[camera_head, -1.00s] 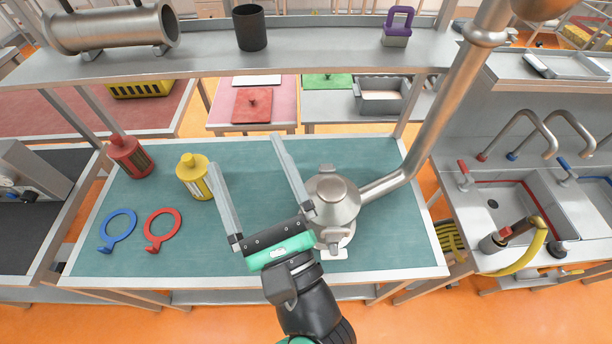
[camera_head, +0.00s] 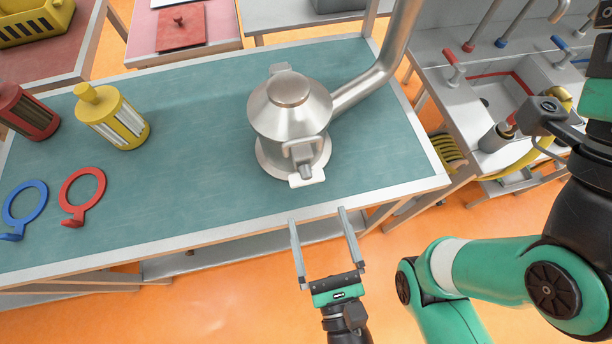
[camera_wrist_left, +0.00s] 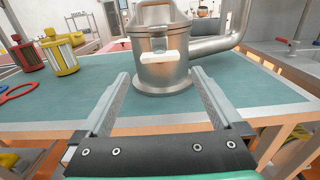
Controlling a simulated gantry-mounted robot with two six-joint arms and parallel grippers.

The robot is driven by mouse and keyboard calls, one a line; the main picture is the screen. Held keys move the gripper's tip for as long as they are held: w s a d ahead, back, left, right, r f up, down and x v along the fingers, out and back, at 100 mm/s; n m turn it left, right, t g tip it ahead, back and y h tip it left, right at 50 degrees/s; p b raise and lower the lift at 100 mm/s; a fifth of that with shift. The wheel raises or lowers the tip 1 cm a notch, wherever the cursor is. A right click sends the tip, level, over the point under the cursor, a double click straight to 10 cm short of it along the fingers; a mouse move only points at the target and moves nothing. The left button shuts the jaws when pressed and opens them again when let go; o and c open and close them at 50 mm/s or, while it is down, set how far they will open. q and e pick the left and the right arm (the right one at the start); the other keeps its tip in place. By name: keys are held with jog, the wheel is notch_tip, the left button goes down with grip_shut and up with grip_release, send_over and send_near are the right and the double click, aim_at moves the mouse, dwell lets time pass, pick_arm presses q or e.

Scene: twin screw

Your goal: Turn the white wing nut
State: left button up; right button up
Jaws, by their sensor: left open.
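The white wing nut (camera_head: 306,179) sits at the front of the steel vessel (camera_head: 289,108), below its handle. In the left wrist view the wing nut (camera_wrist_left: 163,57) is a white horizontal bar in the middle of the vessel's front. My left gripper (camera_head: 318,214) is open and empty. Its fingers point at the vessel from the table's front edge, with the wing nut ahead between them and apart from both.
A steel pipe (camera_head: 375,80) runs from the vessel up to the right. Yellow (camera_head: 117,122) and red (camera_head: 28,112) canisters and red (camera_head: 82,194) and blue (camera_head: 24,206) rings lie left on the table (camera_head: 190,125). The table before the vessel is clear. A sink stands at the right.

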aim_at(308, 184)
pick_arm(q)
jog(key=b+x, duration=0.1)
jog(key=x, duration=0.9)
jog(key=c, duration=1.1)
jog(key=shift+s+r+m+p, duration=0.1)
jog(key=shift+r+m+p, duration=0.1)
jog(key=shift+m+p, duration=0.4)
jog(key=shift+c, duration=0.2)
jog(key=m+p, duration=0.3)
jog(key=p, duration=0.2)
jog(key=shift+f+m+p, duration=0.15)
jog(key=shift+m+p, duration=1.1)
jog(key=shift+m, duration=0.15)
